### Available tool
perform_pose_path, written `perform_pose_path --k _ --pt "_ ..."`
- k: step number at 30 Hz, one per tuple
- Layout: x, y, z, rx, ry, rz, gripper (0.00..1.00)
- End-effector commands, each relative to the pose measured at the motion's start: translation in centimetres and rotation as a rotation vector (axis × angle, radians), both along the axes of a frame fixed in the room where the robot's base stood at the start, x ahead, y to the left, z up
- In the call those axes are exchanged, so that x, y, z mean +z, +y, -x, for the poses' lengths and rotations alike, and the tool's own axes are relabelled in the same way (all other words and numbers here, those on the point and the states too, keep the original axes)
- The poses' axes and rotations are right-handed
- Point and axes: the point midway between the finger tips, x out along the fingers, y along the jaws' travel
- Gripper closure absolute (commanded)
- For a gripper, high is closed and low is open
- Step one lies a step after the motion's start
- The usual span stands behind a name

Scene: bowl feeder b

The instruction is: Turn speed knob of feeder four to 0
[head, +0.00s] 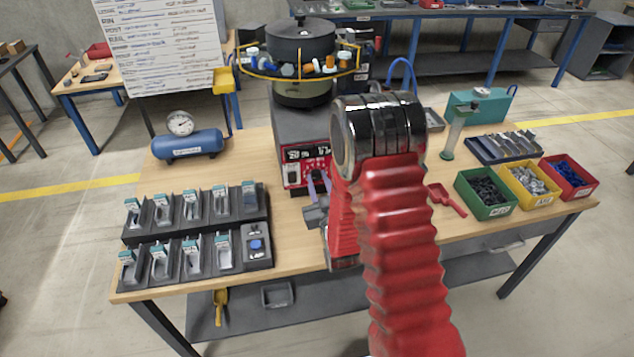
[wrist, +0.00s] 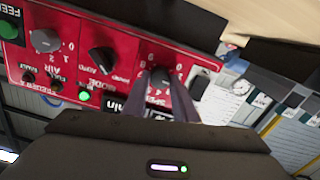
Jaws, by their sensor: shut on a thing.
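The bowl feeder (head: 302,62) stands in the middle of the bench, a dark bowl on a grey body with a red control panel (head: 293,178) on its front. In the wrist view the red panel (wrist: 70,75) appears upside down, with a speed knob (wrist: 160,73) above its "SPEED" label and dial numbers around it. My gripper (wrist: 158,82) is shut on this knob, its two purple fingers either side of it. The fingers hide much of the knob, so its pointer setting is unclear. In the head view my gripper (head: 318,178) reaches the panel's lower right.
A mode knob (wrist: 102,60) and a grey knob (wrist: 45,40) sit beside the speed knob. A black rocker switch (wrist: 199,83) is on its other side. Black part racks (head: 262,262) stand left on the bench; green, yellow and red bins (head: 487,212) stand right.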

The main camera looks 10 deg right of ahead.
Motion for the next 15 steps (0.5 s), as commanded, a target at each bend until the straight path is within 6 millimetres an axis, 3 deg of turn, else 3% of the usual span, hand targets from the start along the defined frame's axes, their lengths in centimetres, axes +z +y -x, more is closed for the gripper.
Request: perform_pose_path --k 15 --pt "-0.11 0.30 0.04 0.004 0.000 0.466 0.97"
